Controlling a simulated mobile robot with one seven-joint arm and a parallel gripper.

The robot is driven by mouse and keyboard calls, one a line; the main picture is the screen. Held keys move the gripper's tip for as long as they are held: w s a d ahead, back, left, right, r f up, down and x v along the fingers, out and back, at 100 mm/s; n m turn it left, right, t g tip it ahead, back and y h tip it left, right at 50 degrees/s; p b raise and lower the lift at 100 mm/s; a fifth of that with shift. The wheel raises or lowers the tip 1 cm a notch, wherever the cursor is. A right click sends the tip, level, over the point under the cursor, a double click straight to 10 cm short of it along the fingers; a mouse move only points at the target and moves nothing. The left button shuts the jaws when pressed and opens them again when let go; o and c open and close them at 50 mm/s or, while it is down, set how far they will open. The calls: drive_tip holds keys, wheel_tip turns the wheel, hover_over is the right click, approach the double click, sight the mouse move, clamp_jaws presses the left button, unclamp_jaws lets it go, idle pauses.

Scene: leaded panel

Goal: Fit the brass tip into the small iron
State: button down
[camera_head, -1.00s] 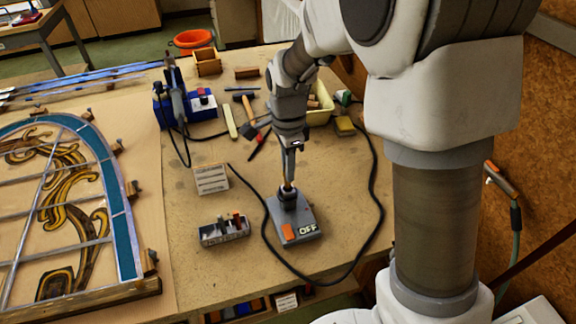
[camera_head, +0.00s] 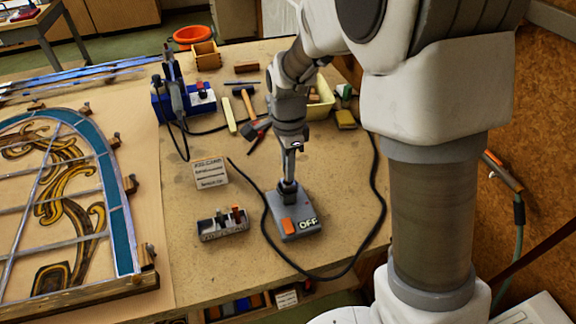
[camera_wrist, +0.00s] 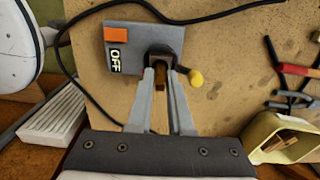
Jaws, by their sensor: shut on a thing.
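The small iron's grey base (camera_head: 305,226) stands on the bench with an orange switch and an "OFF" label. Its black upright collar (camera_head: 287,190) is directly below my gripper (camera_head: 289,176). In the wrist view, the grey base (camera_wrist: 135,38) lies beyond my fingertips (camera_wrist: 162,74), which are at the dark collar. My gripper is shut on a narrow brownish piece, the brass tip (camera_wrist: 160,84), seen between the fingers. The tip's lower end is hidden at the collar, so I cannot tell how deep it sits.
A grey block with coloured pegs (camera_head: 224,226) and a white label card (camera_head: 210,173) stand to the left. A black cable (camera_head: 375,190) loops around the base. Tools and a yellow tub (camera_head: 322,101) lie behind. The leaded panel (camera_head: 108,190) fills the left side.

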drive_tip(key=shift+f, duration=0.4)
drive_tip(key=c, duration=0.7)
unclamp_jaws()
drive_tip(key=shift+c, duration=0.2)
drive_tip(key=shift+r, duration=0.1)
wheel_tip(320, 180, up, 17)
drive_tip(key=shift+r+p, duration=0.15)
drive_tip(key=shift+p, duration=0.2)
